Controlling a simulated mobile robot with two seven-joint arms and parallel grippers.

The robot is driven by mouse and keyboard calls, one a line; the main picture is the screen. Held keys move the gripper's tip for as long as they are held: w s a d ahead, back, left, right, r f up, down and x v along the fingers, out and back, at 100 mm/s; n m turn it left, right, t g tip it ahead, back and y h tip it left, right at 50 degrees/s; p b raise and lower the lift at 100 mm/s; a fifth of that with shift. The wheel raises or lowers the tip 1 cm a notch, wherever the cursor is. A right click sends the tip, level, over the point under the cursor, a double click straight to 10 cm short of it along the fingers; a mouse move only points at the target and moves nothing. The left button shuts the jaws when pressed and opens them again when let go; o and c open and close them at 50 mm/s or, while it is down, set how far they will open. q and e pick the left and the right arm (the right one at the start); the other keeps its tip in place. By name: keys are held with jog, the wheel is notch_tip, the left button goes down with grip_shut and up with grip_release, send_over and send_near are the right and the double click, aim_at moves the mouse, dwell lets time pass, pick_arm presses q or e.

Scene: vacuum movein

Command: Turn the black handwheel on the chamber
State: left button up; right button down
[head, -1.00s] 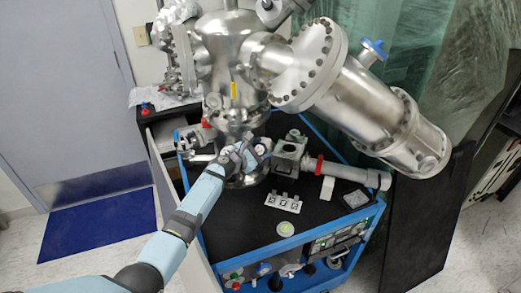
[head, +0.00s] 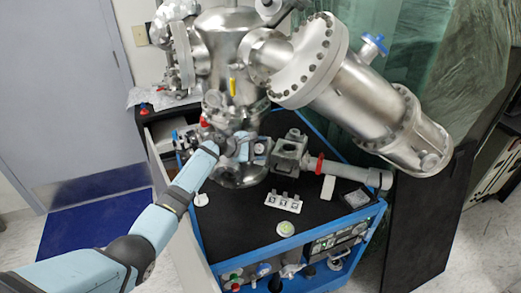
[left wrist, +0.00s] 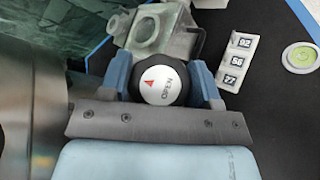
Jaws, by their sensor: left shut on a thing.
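The black handwheel (left wrist: 183,84) has a white cap marked OPEN with a red arrow, seen close up in the left wrist view. My left gripper (left wrist: 162,72) has one blue finger on each side of it and is shut on it. In the head view my left gripper (head: 236,149) is at the lower front of the steel chamber (head: 228,60), and it largely hides the wheel there. My right gripper is not in view.
A large steel cylinder (head: 355,95) juts out to the right of the chamber. A grey block (head: 290,154) with a pipe stands right of my gripper. A numbered plate (head: 283,202) and a round green-centred disc (head: 286,229) lie on the black bench top (head: 245,222).

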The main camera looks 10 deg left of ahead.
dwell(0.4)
pick_arm(q)
jog(key=o, duration=0.9)
jog(key=shift+s+a+r, duration=0.1)
jog(key=v, duration=1.3)
jog(key=shift+s+a+r+b, duration=0.1)
jog(key=shift+a+r+b, duration=0.05)
jog(key=shift+b, duration=0.2)
jog(key=shift+a, duration=0.1)
